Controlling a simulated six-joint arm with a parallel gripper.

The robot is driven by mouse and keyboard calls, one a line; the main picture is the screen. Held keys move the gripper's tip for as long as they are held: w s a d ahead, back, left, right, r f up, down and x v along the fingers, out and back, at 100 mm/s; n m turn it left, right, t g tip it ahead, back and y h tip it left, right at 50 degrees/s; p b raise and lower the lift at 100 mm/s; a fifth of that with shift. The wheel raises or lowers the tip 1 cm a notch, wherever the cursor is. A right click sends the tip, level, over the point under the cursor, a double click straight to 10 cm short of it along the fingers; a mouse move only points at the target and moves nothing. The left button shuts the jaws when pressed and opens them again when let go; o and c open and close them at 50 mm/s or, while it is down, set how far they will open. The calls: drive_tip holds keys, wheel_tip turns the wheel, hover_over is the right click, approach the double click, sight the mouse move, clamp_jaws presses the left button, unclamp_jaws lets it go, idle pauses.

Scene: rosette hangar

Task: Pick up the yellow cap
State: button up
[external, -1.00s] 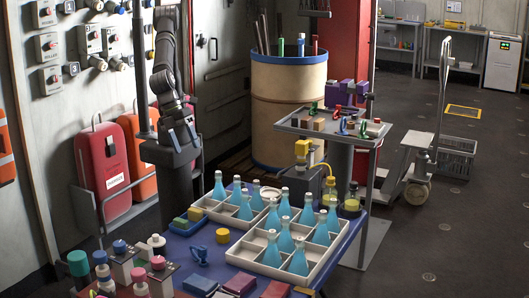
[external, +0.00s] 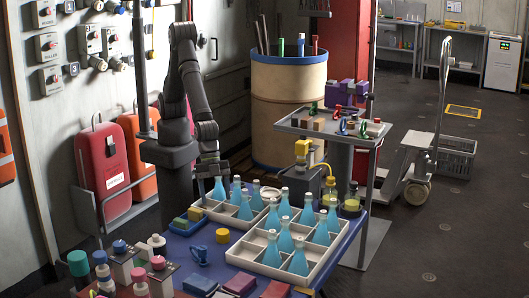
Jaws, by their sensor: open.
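The fingertips are small and dark here, partly lost against the tray and a blue flask (external: 219,190).
Blue flasks stand in the rear tray and the front tray (external: 262,270). Several coloured-topped pieces crowd the front left.

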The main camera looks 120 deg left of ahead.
sight(223, 231)
drive_tip(key=x, duration=0.8)
drive_tip(key=shift+f, duration=0.15)
drive_tip(key=shift+x, duration=2.6)
drive_tip(key=shift+w+a, duration=0.1)
drive_tip(key=shift+a, duration=0.1)
drive_tip(key=c, duration=1)
drive_tip(key=shift+c, duration=0.2)
